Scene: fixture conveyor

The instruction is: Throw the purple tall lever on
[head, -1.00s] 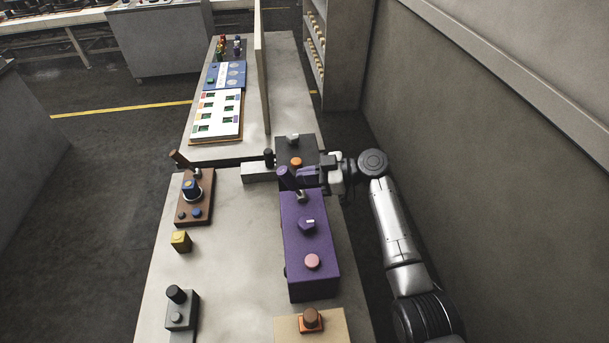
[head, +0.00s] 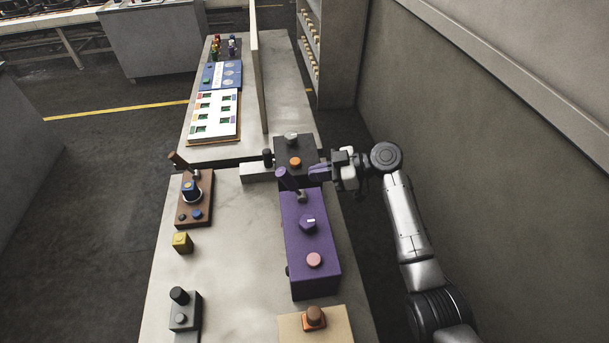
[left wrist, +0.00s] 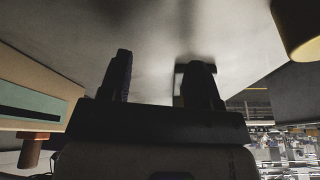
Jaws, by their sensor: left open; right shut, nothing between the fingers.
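The purple tall lever (head: 287,179) stands at the far end of a purple box (head: 309,270). It leans away and to the left from its metal pivot. My right gripper (head: 314,173) is shut and empty. It is just right of the lever's handle, with a small gap showing between them. My left gripper (left wrist: 158,72) is out of the head view. In the left wrist view its two dark fingers are spread apart with nothing between them.
The purple box also has a purple knob (head: 307,223) and a pink button (head: 314,260). A dark box with an orange button (head: 295,162) is just behind. A brown lever box (head: 195,205) and yellow block (head: 182,242) are at left. The table's middle is clear.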

